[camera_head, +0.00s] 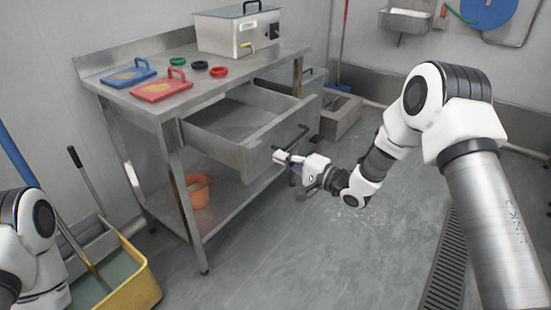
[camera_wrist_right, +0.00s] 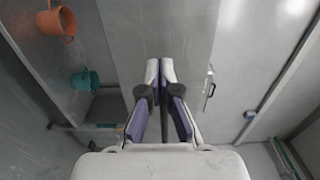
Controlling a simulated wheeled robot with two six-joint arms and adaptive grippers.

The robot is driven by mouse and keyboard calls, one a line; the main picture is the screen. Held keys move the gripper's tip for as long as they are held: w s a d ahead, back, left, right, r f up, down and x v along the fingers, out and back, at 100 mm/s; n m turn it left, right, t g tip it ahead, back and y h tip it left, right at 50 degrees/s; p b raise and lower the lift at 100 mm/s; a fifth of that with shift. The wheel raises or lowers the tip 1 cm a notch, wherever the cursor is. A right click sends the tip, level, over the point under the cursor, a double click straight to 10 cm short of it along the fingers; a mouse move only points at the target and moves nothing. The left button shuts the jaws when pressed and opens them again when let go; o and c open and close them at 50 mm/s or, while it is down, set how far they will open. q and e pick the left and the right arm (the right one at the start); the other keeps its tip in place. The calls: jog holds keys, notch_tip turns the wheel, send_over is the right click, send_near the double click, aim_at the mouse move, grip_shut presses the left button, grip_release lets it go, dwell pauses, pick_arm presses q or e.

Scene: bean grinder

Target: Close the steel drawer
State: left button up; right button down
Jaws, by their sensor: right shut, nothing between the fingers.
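The steel drawer (camera_head: 240,130) is pulled well out from under the steel table's top, and its empty inside shows in the head view. Its dark bar handle (camera_head: 297,138) is on the front panel. My right gripper (camera_head: 279,156) is at the drawer front, just below the handle, with its fingers pointing towards the panel. In the right wrist view my right gripper (camera_wrist_right: 160,70) has its fingers together and empty, in front of a grey metal surface. I cannot tell whether the fingertips touch it. My left gripper is out of view.
On the steel table (camera_head: 210,85) are blue (camera_head: 128,76) and red (camera_head: 163,86) boards, several small rings and a steel box (camera_head: 238,32). An orange pot (camera_head: 197,190) stands on the lower shelf. A yellow mop bucket (camera_head: 130,280) is at lower left.

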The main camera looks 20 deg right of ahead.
jog(key=shift+x, duration=1.05)
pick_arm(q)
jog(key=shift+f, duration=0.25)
pick_arm(e)
jog(key=shift+w+a, duration=0.1)
